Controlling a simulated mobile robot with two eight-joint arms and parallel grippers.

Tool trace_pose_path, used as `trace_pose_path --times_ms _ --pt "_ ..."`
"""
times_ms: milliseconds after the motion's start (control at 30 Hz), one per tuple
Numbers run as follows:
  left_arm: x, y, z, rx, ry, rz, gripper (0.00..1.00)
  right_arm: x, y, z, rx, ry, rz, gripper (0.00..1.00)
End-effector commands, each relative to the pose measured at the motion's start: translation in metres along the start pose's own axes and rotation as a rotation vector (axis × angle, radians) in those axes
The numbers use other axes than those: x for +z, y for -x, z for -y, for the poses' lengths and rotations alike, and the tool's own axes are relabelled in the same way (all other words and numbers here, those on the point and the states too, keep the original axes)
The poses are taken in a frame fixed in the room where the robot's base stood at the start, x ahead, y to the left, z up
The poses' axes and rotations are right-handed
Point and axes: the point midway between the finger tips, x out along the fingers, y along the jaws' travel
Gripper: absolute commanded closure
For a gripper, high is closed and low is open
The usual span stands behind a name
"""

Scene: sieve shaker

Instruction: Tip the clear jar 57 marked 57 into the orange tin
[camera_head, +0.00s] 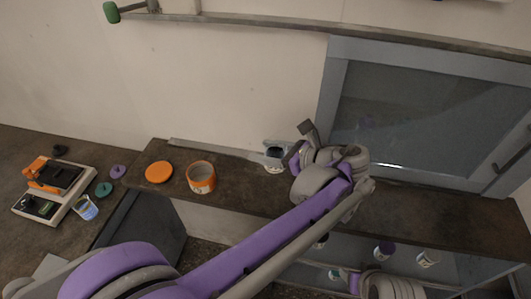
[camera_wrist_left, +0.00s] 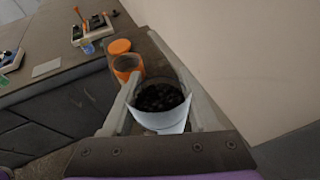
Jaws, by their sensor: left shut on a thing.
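My left gripper (camera_head: 288,156) is shut on a clear jar (camera_head: 273,161) above the back of the dark bench. In the left wrist view the jar (camera_wrist_left: 160,116) sits between the two fingers (camera_wrist_left: 160,108), with dark lumps inside. Its marking cannot be read. The jar looks roughly upright. The orange tin (camera_head: 201,188) stands open on the bench, left of the jar and apart from it; it also shows in the left wrist view (camera_wrist_left: 128,76). A grey and purple part of my right arm shows at the bottom edge; its jaws cannot be made out.
An orange lid (camera_head: 159,172) lies left of the tin. A balance (camera_head: 50,188), purple lid (camera_head: 118,171), green lid (camera_head: 103,189) and small blue-labelled jar (camera_head: 86,209) are further left. A grey-framed glass panel (camera_head: 420,110) stands behind right. Several jars sit on the shelf below.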

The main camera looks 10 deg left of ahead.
Motion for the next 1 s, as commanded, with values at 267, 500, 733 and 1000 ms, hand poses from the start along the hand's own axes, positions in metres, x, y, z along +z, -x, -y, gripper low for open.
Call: trace_pose_path --times_ms 267,500,733,1000 --pt "0.011 -0.025 -0.009 0.002 0.002 0.0 1.0 -0.001 0.001 0.0 0.0 0.0 -0.001 0.43" --pt "0.02 -0.046 -0.015 0.002 0.0 0.001 1.0 -0.002 0.002 0.0 0.0 0.0 -0.001 0.43" --pt "0.029 -0.067 -0.022 0.002 0.001 0.0 1.0 -0.002 0.003 0.0 0.0 0.0 -0.002 0.43" --pt "0.039 -0.09 -0.03 0.003 0.001 0.0 1.0 -0.003 0.004 0.0 0.0 0.0 -0.002 0.43"
